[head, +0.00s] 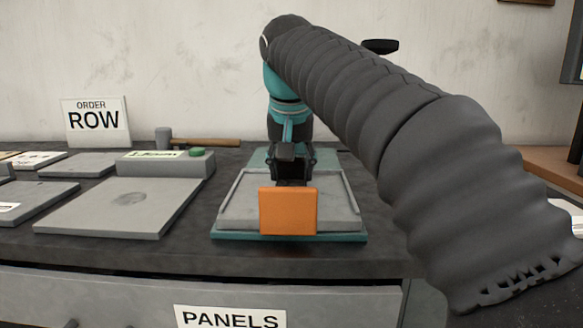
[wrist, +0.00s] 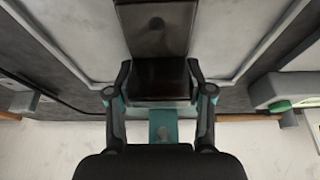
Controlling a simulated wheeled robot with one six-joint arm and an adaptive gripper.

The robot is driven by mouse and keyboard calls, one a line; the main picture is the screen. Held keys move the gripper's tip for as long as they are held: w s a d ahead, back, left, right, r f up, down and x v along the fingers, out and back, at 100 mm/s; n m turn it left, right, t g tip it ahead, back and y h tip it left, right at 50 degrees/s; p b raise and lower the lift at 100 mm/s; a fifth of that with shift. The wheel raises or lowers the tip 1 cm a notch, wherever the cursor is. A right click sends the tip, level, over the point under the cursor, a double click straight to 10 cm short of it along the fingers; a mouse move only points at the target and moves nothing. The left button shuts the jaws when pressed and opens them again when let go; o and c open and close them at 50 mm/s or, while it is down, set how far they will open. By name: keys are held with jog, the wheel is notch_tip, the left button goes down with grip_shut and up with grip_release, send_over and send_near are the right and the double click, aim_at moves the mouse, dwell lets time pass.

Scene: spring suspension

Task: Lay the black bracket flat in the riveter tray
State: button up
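The riveter tray (head: 235,211) is a grey tray with a raised rim on a teal base, in the middle of the head view. My gripper (head: 291,165) is over the tray, pointing down. In the wrist view, the black bracket (wrist: 158,78) sits between my two fingers, which are close against its sides. A flat arm of the bracket with a round hole or mark (wrist: 156,24) extends toward the top of that view. In the head view the bracket (head: 291,172) is a small dark shape, its lower part hidden by an orange plate. I cannot tell whether it touches the tray floor.
The orange plate (head: 288,211) stands upright at the tray's front edge. To the left are a flat grey plate (head: 120,205), a grey box with a green button (head: 196,152) and several grey slabs. A hammer (head: 205,142) lies behind. An ORDER ROW sign (head: 96,121) stands at the back left.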

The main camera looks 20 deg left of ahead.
aim_at(290, 184)
jog(key=o, duration=0.3)
jog(key=shift+o, duration=0.2)
jog(key=p+v, duration=0.3)
jog(key=v, duration=0.9)
jog(key=shift+r, duration=0.1)
